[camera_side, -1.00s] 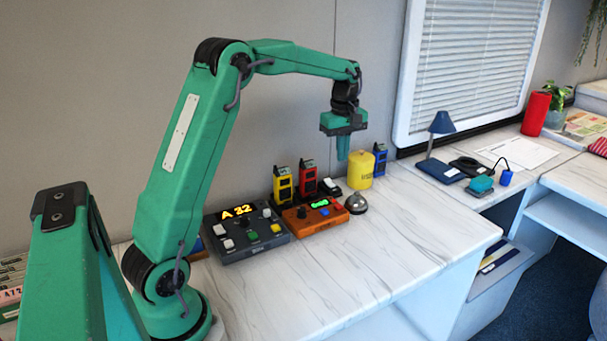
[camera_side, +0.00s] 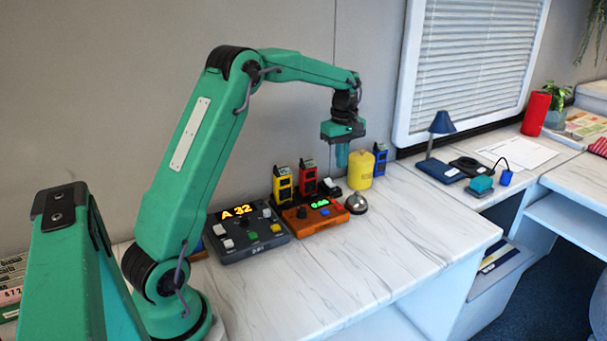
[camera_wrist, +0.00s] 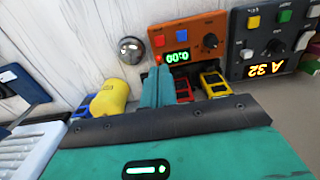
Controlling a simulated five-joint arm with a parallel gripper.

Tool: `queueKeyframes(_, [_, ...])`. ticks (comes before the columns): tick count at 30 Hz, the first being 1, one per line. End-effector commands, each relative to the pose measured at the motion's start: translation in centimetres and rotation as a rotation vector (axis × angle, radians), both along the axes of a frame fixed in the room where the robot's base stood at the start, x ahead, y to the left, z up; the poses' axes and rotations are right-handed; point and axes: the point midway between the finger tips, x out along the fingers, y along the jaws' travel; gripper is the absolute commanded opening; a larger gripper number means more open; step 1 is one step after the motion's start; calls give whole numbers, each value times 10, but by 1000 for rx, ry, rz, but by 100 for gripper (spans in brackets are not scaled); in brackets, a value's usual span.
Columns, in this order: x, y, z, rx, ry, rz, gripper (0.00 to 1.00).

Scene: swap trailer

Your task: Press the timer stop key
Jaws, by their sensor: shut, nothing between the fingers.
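The timer (camera_side: 313,226) is an orange box on the white marbled counter. It has a green lit display (camera_side: 319,204), a dark knob (camera_side: 301,212) and a blue key (camera_side: 324,212). In the wrist view the display (camera_wrist: 177,57) shows upside down and reads like 0:00. A red key (camera_wrist: 158,41) sits beside the blue key (camera_wrist: 182,36) there. I cannot read the labels to tell which is stop. My gripper (camera_side: 341,167) is shut, empty and pointing down, above and behind the timer's right side. In the wrist view its fingertips (camera_wrist: 160,69) overlap the timer's display-side edge.
A dark panel (camera_side: 249,250) reading A 32 stands left of the timer. A silver bell (camera_side: 356,204) is close on its right. Yellow (camera_side: 283,185) and red (camera_side: 308,178) handsets and a yellow cylinder (camera_side: 360,170) stand behind. The counter in front is clear.

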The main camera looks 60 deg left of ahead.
Motion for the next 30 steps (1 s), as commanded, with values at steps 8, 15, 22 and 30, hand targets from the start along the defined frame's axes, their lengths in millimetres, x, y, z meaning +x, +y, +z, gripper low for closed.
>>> queueKeyframes(8, [-1,0,-38,-1,3,0,0])
queueKeyframes(15, [-1,0,-75,-1,3,0,0])
queueKeyframes(22, [-1,0,-106,-1,2,0,0])
queueKeyframes(30, [0,0,-124,0,0,0,0])
